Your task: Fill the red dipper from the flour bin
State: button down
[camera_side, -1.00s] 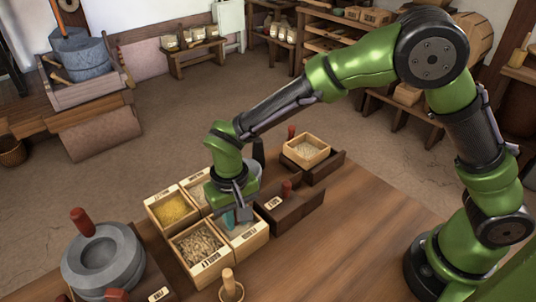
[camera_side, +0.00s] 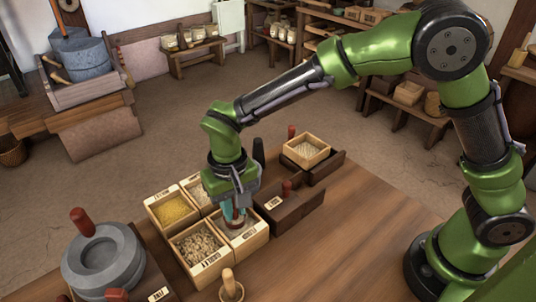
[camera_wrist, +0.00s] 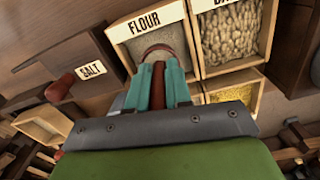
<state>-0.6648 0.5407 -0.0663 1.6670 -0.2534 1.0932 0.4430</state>
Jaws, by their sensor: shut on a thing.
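The flour bin (camera_wrist: 142,25) is a pale wooden box with a FLOUR label at the top of the wrist view. In the side view the flour bin (camera_side: 258,241) is the front right box of a cluster. My gripper (camera_side: 235,213) points down into its opening. In the wrist view my gripper's teal fingers (camera_wrist: 162,72) are shut on the red handle of the red dipper (camera_wrist: 160,92). The dipper's rounded end lies within the bin opening, with pale material showing at it. How deep it sits, and how much it holds, I cannot tell. Fingers partly hide it.
The barley bin (camera_side: 196,243) adjoins on the left, and the yellow millet bin (camera_side: 172,211) stands behind that. A dark SALT box (camera_side: 290,208) is close on the right. A stone quern (camera_side: 103,262) stands at left. The table front right is clear.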

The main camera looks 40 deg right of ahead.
jog(key=shift+r, duration=2.35)
